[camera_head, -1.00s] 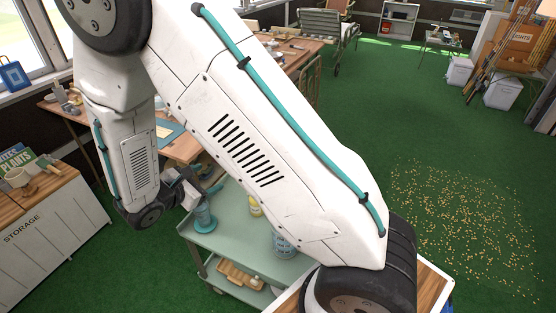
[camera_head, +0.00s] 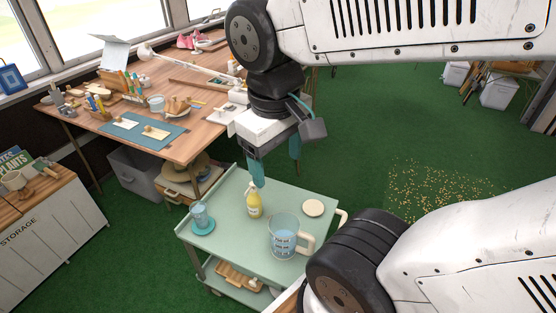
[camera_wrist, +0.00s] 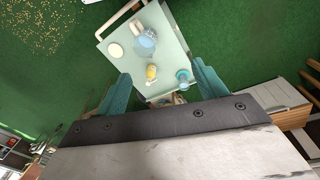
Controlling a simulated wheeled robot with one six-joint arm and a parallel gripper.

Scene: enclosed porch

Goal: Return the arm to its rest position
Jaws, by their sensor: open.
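My gripper (camera_head: 275,172) hangs from the raised arm above the back of the green cart, its teal fingers pointing down. In the wrist view my gripper (camera_wrist: 160,88) shows its two teal fingers spread wide with nothing between them. The gripper is open and empty, and the cart top lies well below it. My arm is folded up across the upper right of the head view.
The green cart (camera_head: 235,246) carries a blue cup on a teal coaster (camera_head: 203,228), a yellow bottle (camera_head: 254,200), a measuring jug (camera_head: 283,238) and a round pale disc (camera_head: 313,208). A cluttered wooden workbench (camera_head: 190,143) stands behind. Green floor is open at right.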

